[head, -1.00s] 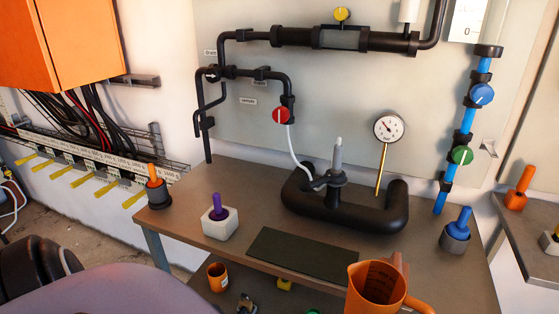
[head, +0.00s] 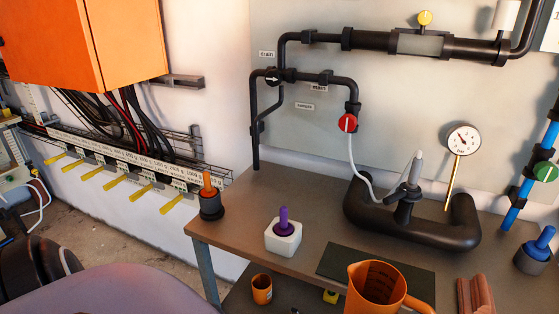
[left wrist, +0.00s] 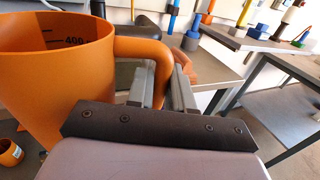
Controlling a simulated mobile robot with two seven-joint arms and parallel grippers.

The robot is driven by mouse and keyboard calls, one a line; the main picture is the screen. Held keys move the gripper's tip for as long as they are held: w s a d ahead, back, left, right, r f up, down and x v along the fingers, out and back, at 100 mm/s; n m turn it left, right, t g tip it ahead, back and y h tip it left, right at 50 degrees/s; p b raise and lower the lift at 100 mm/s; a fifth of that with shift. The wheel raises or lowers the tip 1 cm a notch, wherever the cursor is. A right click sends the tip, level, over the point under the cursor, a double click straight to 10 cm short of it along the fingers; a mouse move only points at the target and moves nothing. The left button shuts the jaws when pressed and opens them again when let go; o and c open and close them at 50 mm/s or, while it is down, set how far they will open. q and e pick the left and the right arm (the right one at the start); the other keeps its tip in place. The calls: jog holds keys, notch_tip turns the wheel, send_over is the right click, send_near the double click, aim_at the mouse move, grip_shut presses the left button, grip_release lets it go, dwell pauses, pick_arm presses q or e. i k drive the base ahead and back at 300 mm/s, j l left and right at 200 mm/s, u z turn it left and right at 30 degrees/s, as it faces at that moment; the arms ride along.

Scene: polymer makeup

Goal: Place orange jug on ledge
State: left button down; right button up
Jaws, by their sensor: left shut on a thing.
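The orange jug (head: 375,288) is at the bottom of the head view, upright, its open top showing and its handle to the right. The frame edge cuts off its base. In the left wrist view the jug (left wrist: 55,85) fills the left side, with dark measuring marks inside. My left gripper (left wrist: 162,88) is shut on the jug's handle, one finger on each side of it. My right gripper is in neither view. Which surface is the ledge is not clear; the grey-brown bench top (head: 240,212) lies behind the jug in the head view.
On the bench are a dark flat mat (head: 335,262), a white block with a purple plug (head: 283,236), a black holder with an orange plug (head: 210,202) and a thick black pipe (head: 440,236). A reddish-brown block (head: 476,296) is right of the jug. A small orange cup (head: 262,289) sits lower.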

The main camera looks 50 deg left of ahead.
aim_at(266, 207)
jog(key=k+j, duration=0.1)
jog(key=j, duration=0.3)
jog(key=k+j+u, duration=0.1)
jog(key=j, duration=0.35)
jog(key=k+j, duration=0.15)
jog(key=j, duration=0.25)
jog(key=i+j+u, duration=0.1)
jog(key=i, duration=0.35)
jog(key=j, duration=0.1)
